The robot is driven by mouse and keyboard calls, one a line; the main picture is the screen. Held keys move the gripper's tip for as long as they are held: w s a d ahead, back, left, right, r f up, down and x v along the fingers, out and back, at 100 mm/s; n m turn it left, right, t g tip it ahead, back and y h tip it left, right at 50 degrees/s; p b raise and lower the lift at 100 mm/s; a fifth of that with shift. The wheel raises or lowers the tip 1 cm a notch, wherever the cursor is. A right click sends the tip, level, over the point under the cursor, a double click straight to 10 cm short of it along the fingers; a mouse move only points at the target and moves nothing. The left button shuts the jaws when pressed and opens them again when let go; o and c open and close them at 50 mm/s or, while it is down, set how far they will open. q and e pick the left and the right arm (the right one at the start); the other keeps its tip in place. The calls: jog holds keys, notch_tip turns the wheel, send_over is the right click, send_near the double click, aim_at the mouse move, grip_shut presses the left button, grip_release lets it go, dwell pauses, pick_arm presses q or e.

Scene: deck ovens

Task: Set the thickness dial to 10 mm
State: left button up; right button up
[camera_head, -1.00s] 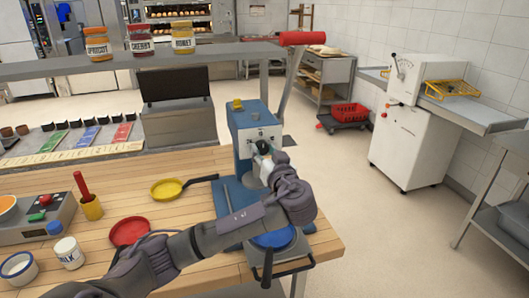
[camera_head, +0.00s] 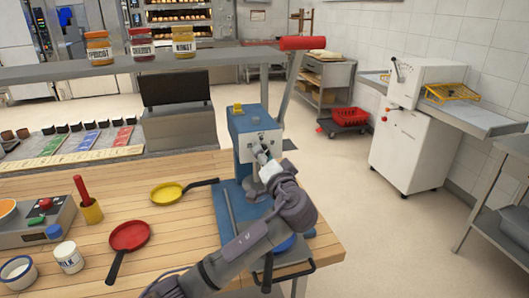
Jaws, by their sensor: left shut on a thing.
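The blue machine (camera_head: 243,122) stands at the right end of the wooden counter, with a long lever ending in a red grip (camera_head: 304,43). On its front is a pale dial plate (camera_head: 261,137); its markings are too small to read. My left gripper (camera_head: 262,157) is at this plate, shut on the dial knob, which its fingers and wrist mostly hide. I cannot tell the dial's setting. My left arm comes up from the bottom and covers part of the machine's base. My right gripper is not in view.
A yellow pan (camera_head: 166,192) and a red pan (camera_head: 130,236) lie left of the machine. A milk jar (camera_head: 68,257) and a scale (camera_head: 37,227) are further left. A shelf (camera_head: 150,62) with several jars runs behind. A white machine (camera_head: 412,135) stands apart at right.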

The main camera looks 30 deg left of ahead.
pick_arm(q)
jog(key=shift+m+p, duration=1.15)
jog(key=shift+m, duration=0.85)
jog(key=shift+f, duration=0.1)
jog(key=o, duration=1.2)
jog(key=shift+c, duration=0.2)
jog(key=v, duration=1.2)
jog(key=shift+s+f, duration=0.1)
jog(key=shift+s, duration=0.05)
